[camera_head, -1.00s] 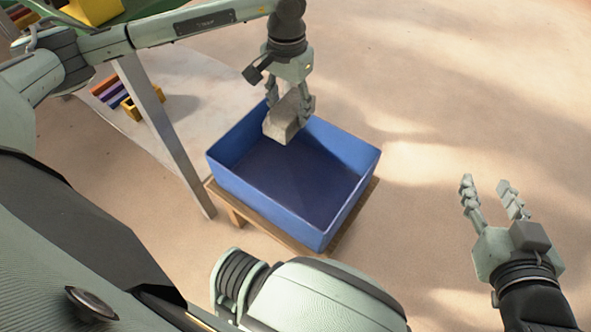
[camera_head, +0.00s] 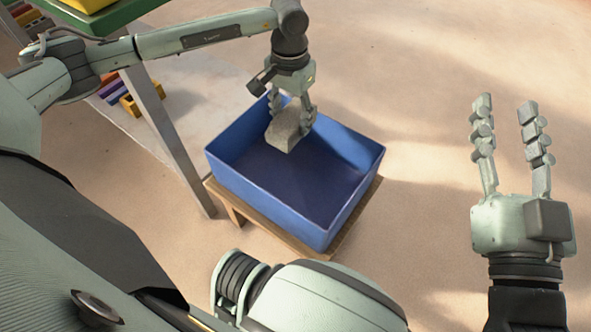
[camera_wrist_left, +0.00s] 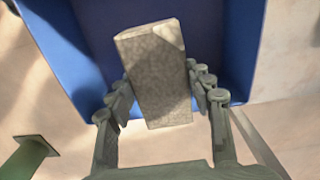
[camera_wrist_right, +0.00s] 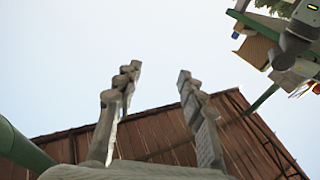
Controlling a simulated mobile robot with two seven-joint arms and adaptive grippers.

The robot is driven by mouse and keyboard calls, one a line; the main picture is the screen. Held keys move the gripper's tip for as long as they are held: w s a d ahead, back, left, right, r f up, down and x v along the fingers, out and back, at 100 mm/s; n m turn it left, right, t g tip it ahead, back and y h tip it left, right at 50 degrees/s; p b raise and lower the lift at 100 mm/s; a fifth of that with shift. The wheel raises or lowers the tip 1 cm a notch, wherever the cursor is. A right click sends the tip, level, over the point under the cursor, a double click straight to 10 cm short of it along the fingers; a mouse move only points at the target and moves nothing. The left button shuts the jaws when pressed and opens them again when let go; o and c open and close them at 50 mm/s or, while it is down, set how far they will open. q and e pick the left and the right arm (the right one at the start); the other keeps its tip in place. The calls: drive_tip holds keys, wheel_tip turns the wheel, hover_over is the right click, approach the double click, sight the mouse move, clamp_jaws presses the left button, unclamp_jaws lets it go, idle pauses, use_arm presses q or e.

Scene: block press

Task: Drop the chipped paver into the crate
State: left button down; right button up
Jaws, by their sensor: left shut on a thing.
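The grey chipped paver (camera_head: 284,130) is held in my left gripper (camera_head: 291,112), over the back part of the crate's opening. In the left wrist view the paver (camera_wrist_left: 158,80) sits between the two fingers, with a paler patch at one upper corner. The blue crate (camera_head: 228,190) is open at the top, and its visible floor is bare. The crate's blue wall (camera_wrist_left: 245,45) shows behind the paver in the left wrist view. My right gripper (camera_head: 510,125) is open and empty, to the right of the crate, with its fingers pointing up. The right wrist view shows nothing between its fingers (camera_wrist_right: 160,90).
The crate stands on a low wooden stand (camera_head: 245,217). A green-topped table (camera_head: 115,18) with a grey leg (camera_head: 160,125) is at the left. Coloured blocks (camera_head: 118,92) lie beyond that leg. The floor right of the crate is clear.

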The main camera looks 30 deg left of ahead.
use_arm(q)
drive_tip(key=shift+f, duration=0.3)
use_arm(e)
drive_tip(key=shift+s+a+r+t+y, duration=0.1)
drive_tip(key=shift+s+r+t+y, duration=0.1)
drive_tip(key=shift+r, duration=0.25)
drive_tip(key=shift+s+a+r+t+y, duration=0.1)
drive_tip(key=shift+r+t, duration=0.1)
drive_tip(key=shift+r, duration=0.25)
use_arm(q)
drive_tip(key=c, duration=0.7)
unclamp_jaws()
drive_tip(key=shift+o, duration=0.6)
drive_tip(key=shift+f, duration=0.1)
wheel_tip(320, 180, up, 12)
drive_tip(key=shift+s, duration=0.1)
use_arm(e)
drive_tip(key=shift+s, duration=0.15)
